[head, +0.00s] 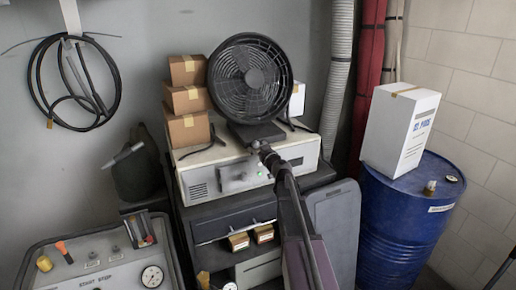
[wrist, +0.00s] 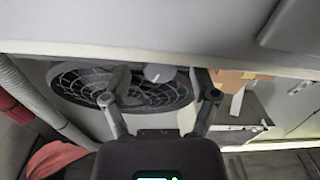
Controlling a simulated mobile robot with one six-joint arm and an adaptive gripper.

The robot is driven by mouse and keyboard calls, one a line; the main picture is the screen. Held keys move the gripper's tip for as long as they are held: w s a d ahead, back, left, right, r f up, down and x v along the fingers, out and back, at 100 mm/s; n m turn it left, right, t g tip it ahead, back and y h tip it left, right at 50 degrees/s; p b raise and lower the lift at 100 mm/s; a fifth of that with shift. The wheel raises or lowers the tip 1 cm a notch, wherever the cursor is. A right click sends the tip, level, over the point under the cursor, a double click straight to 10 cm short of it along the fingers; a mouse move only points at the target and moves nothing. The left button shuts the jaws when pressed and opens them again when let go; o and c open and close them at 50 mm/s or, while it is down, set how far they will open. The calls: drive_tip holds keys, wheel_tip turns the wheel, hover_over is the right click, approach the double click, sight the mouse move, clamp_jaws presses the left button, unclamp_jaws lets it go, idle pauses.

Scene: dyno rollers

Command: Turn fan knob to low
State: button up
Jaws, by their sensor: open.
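The black round fan (head: 250,78) stands on a pale box-shaped machine, its grille facing forward. Its dark base (head: 250,132) is partly behind the end of my arm. My gripper (head: 261,147) is small and dark just in front of the base in the head view. In the wrist view, my gripper (wrist: 160,97) is open and empty, with its two fingers spread. A round grey knob (wrist: 158,73) shows between and beyond the fingertips, apparently not touched. The fan grille (wrist: 85,84) lies behind it. The knob is hidden in the head view, and its setting cannot be told.
The pale machine (head: 205,180) carries stacked brown boxes (head: 187,98) left of the fan. A white box (head: 402,128) stands on a blue barrel (head: 400,220) at right. A control panel (head: 100,262) with a gauge is at lower left.

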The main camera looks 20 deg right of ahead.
clamp_jaws()
drive_tip(key=shift+m, duration=2.3)
unclamp_jaws()
